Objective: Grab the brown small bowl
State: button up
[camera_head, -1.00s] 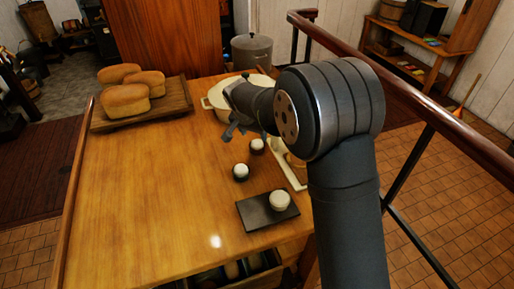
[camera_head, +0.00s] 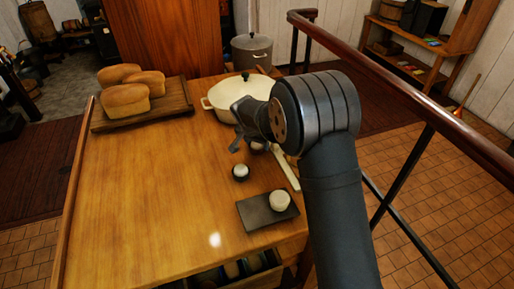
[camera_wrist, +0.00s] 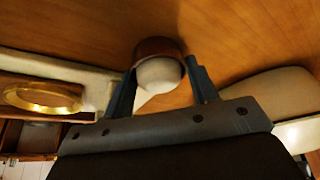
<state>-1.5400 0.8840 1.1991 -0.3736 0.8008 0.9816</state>
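A brown small bowl (camera_wrist: 153,47) with a white rounded thing (camera_wrist: 158,73) in it sits on the wooden table, just ahead of my gripper (camera_wrist: 161,72) in the wrist view. My gripper is open, with one finger on each side of the bowl; I cannot tell if either touches it. In the head view my gripper (camera_head: 247,142) is low over the table and partly hides a small white-topped dark bowl (camera_head: 258,146). A similar one (camera_head: 240,175) stands in the open nearer the front.
A dark tray (camera_head: 254,215) holds a pale round item (camera_head: 279,200) at front right. A cream pot (camera_head: 214,99) stands behind my gripper. A bread board (camera_head: 177,105) with loaves is back left. A pale board (camera_wrist: 92,78) with a brass ring (camera_wrist: 43,108) lies close by. Table left is clear.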

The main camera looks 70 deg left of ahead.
jog(key=shift+c, duration=0.6)
jog(key=shift+r, duration=0.1)
